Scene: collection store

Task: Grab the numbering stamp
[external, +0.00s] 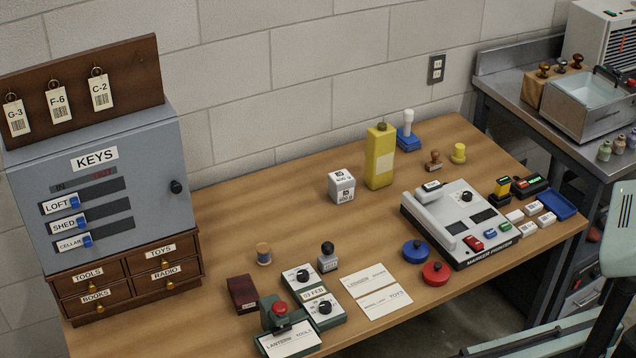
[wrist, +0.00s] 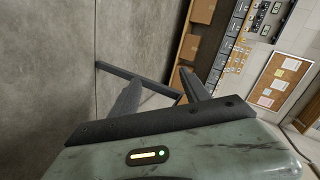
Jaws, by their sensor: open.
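A small grey stamp with a round black knob (external: 327,258), which looks like the numbering stamp, stands upright on the wooden table (external: 260,215), left of the middle of the external view. Its markings are too small to read. My gripper (wrist: 160,78) shows in the wrist view with its two dark fingers apart and nothing between them. The wrist view shows a grey wall and distant shelves, not the stamp. In the external view only part of my arm shows at the right edge, well away from the stamp; the fingers are out of frame.
A green-based device (external: 290,338), date device (external: 305,278), dark red box (external: 242,294) and paper cards (external: 368,278) lie close around the stamp. A wooden stamp (external: 434,160), blue-based stamp (external: 408,138) and yellow bottle (external: 380,155) stand farther back. Bare table lies behind the grey stamp.

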